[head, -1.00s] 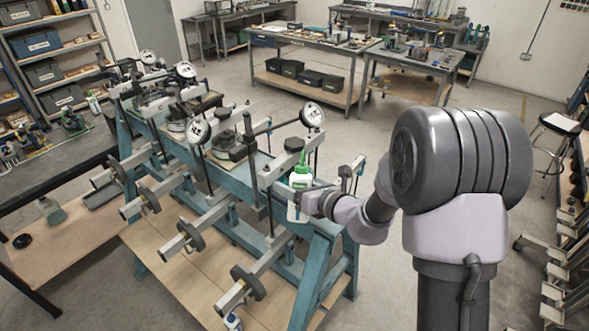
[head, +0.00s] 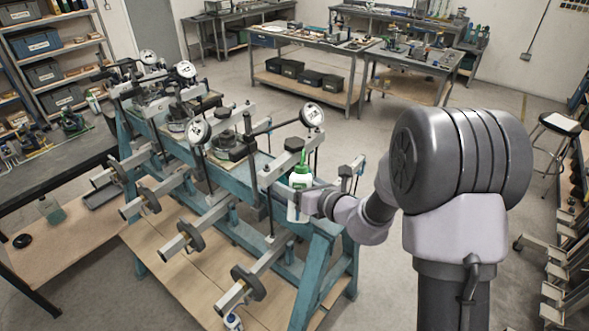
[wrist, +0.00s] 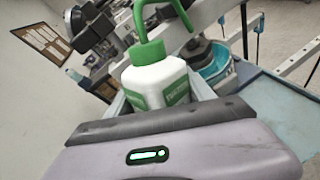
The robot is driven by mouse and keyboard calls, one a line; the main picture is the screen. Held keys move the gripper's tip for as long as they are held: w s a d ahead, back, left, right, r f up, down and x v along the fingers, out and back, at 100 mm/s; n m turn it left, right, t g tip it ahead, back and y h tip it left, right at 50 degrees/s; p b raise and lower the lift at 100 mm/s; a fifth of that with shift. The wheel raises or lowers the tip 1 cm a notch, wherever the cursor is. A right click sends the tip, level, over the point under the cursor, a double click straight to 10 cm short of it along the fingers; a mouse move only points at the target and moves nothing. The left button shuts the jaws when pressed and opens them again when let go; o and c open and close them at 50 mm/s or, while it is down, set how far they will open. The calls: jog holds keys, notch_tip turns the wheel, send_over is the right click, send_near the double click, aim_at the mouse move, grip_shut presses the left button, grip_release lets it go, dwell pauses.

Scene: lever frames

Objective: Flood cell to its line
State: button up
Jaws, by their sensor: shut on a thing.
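My gripper (head: 304,203) is shut on a white wash bottle (head: 300,180) with a green cap and bent green spout, beside the near end of the blue lever frame (head: 318,262). In the wrist view the bottle (wrist: 158,82) has a green label and looks slightly tilted, its spout curving up past the top edge. A round cell (wrist: 210,62) with a blue rim shows behind it to the right. In the head view the nearest cell (head: 232,146) I can make out is a dark assembly left of the bottle. Its line and water level are not readable.
Lever arms with round weights (head: 248,282) stick out at the front left. Dial gauges (head: 312,115) and upright rods stand close around the bottle. A grey bench (head: 50,160) is at left; open floor (head: 400,125) lies behind.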

aim_at(298, 173)
notch_tip(298, 173, up, 5)
jog(key=p, duration=0.4)
jog(key=shift+r, duration=0.1)
